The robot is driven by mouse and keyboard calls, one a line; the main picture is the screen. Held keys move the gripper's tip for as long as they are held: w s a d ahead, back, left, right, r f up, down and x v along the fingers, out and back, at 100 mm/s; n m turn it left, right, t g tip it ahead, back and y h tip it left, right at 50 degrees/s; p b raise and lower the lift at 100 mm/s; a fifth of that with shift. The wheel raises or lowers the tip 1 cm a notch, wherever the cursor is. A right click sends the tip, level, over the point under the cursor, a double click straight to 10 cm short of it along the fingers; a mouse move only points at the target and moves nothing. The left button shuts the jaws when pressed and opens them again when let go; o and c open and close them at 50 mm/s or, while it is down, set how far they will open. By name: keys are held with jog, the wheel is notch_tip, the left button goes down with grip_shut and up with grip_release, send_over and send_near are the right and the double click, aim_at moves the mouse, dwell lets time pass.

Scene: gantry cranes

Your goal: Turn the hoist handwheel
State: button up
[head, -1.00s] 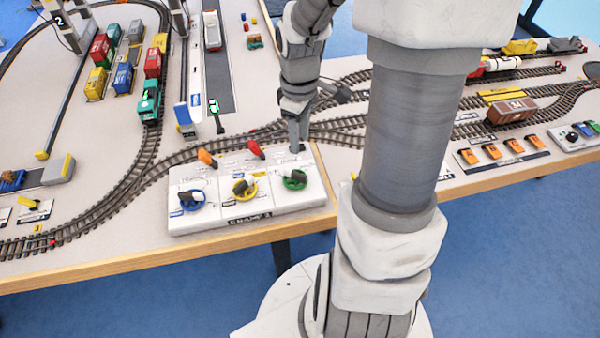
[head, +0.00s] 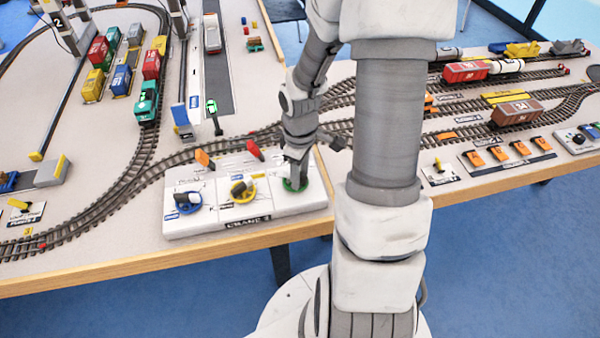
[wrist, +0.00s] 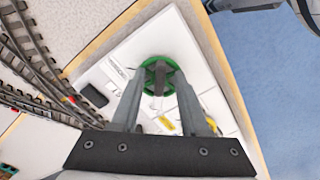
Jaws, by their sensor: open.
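The white crane control panel (head: 225,218) at the table's front edge carries three handwheels: blue (head: 187,209), yellow (head: 236,198) and green (head: 304,186). Their labels are too small to read, so I cannot tell by text which is the hoist. My gripper (head: 293,181) points down over the green handwheel at the panel's right end and hides much of it. In the wrist view the green handwheel (wrist: 149,67) lies just beyond my fingertips (wrist: 160,80). My fingers are open, one on each side of its dark central bar. I cannot tell whether they touch it.
Rail tracks (head: 205,150) run behind the panel. A green signal post (head: 213,112) stands behind.

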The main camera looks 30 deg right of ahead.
grip_shut()
jog(key=shift+m, duration=0.5)
jog(key=m, duration=0.3)
jog(key=shift+a+m+b, duration=0.25)
jog(key=shift+m+b, duration=0.15)
jog(key=m, duration=0.4)
jog(key=shift+a+m, duration=0.25)
jog(key=shift+m, duration=0.05)
grip_release()
dwell(0.3)
notch_tip(320, 180, up, 18)
jog(key=p, duration=0.3)
jog(key=shift+f, duration=0.25)
